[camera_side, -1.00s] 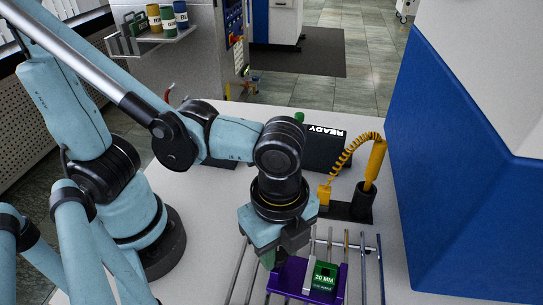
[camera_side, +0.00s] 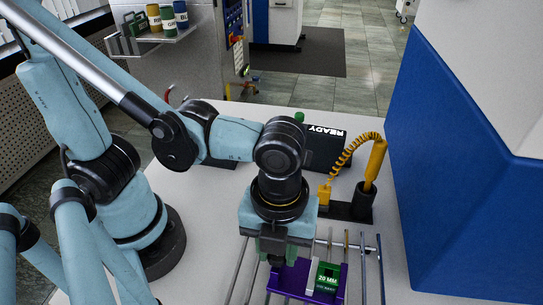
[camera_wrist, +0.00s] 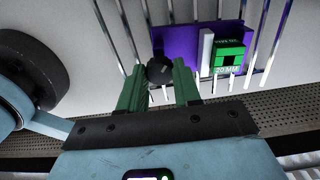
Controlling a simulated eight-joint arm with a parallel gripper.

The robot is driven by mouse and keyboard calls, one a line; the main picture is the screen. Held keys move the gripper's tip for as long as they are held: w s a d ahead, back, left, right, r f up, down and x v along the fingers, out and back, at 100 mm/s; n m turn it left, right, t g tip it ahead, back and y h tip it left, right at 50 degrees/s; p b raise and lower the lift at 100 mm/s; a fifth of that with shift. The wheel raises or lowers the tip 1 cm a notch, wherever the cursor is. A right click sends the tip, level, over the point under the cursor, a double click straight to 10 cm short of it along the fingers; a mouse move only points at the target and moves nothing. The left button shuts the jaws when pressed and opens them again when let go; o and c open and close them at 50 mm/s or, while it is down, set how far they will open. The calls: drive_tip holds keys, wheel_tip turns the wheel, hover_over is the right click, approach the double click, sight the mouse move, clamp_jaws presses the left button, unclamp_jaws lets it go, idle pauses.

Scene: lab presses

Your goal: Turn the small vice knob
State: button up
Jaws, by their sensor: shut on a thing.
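The small vice is a purple block (camera_side: 299,280) at the lower middle of the side view; it also shows in the wrist view (camera_wrist: 187,38). A green block marked 20 MM (camera_side: 327,278) sits at its right, beside a pale jaw plate (camera_wrist: 205,46). The small black knob (camera_wrist: 159,69) is at the vice's left end in the wrist view. My gripper (camera_wrist: 160,78) has its two green fingers shut on the knob, one on each side. In the side view my gripper (camera_side: 275,262) points down at the vice's left end and hides the knob.
Several metal rails (camera_side: 364,275) run under and beside the vice. A black READY box (camera_side: 326,150) and a yellow tool with a coiled cord (camera_side: 375,165) stand behind. A blue and white cabinet (camera_side: 455,180) bounds the right side. The white table is clear left of the rails.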

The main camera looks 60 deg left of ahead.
drive_tip(key=shift+m, duration=0.4)
drive_tip(key=o, duration=1.1)
drive_tip(key=shift+c, duration=0.2)
drive_tip(key=shift+r, duration=0.15)
wheel_tip(320, 180, up, 12)
drive_tip(key=w+a+f+n+t, duration=0.2)
drive_tip(key=w+a+n, duration=0.3)
drive_tip(key=a+n, duration=0.4)
drive_tip(key=w+a+f+n+t, duration=0.3)
drive_tip(key=a+n, duration=0.7)
drive_tip(key=n, duration=0.9)
drive_tip(key=w+t, duration=0.2)
drive_tip(key=w, duration=0.1)
drive_tip(key=shift+f, duration=0.3)
